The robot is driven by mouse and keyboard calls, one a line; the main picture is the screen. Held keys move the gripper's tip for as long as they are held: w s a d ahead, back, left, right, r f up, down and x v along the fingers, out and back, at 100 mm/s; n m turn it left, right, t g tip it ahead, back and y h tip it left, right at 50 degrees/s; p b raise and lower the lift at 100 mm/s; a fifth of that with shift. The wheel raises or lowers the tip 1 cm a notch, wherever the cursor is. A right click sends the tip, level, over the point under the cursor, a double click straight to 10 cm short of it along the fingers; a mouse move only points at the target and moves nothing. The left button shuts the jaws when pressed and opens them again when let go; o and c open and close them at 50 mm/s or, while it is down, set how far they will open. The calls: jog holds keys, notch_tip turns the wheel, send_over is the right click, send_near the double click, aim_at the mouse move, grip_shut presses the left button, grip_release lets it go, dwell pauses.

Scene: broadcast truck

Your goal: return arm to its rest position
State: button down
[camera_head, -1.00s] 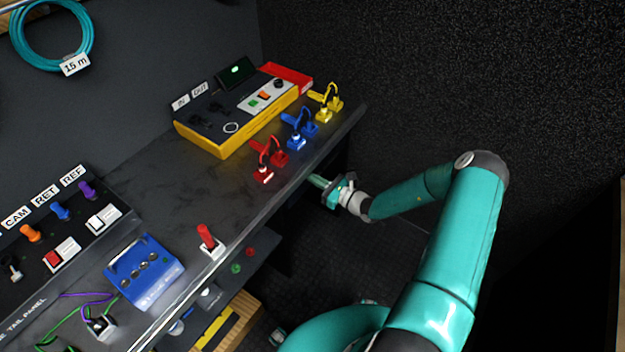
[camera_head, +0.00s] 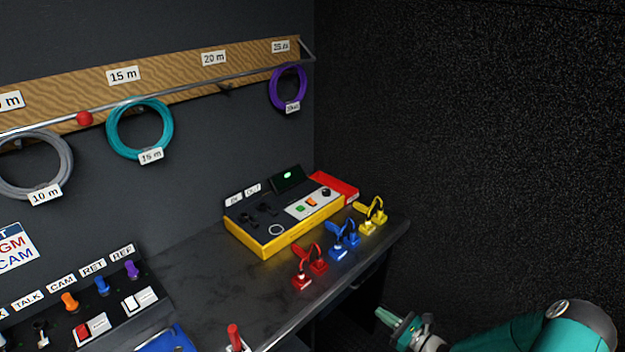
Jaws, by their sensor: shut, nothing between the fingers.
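My arm is teal and shows at the bottom right of the head view, with its elbow near the right edge. My gripper (camera_head: 393,318) is at its left end, off the front edge of the dark bench (camera_head: 215,270) and to the right of it. The gripper is shut and empty, and it touches nothing that I can see. The rest of my arm is cut off by the bottom of the picture.
A yellow tester box (camera_head: 268,238) stands on the bench. Red (camera_head: 309,268), blue (camera_head: 345,240) and yellow (camera_head: 370,216) connector pairs sit near its edge. Coiled cables, such as a teal one (camera_head: 110,135), hang on the wall. A dark wall rises at the right.

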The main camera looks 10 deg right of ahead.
jog(key=s+a+r+n+g+h, duration=0.1)
jog(key=s+a+r+n+g, duration=0.4)
jog(key=r+n, duration=0.4)
jog(key=s+a+r+n+g, duration=0.2)
jog(key=a+r+n+g, duration=0.55)
jog(key=r, duration=0.35)
jog(key=s+a+r+n+t+h, duration=0.1)
jog(key=s+r+n+t+h, duration=0.3)
jog(key=s+r+n+h, duration=0.6)
jog(key=s+r+n, duration=0.2)
jog(key=s+r, duration=0.5)
jog(key=r, duration=0.3)
jog(key=shift+s+r, duration=0.3)
jog(key=shift+r, duration=0.05)
jog(key=shift+a, duration=0.3)
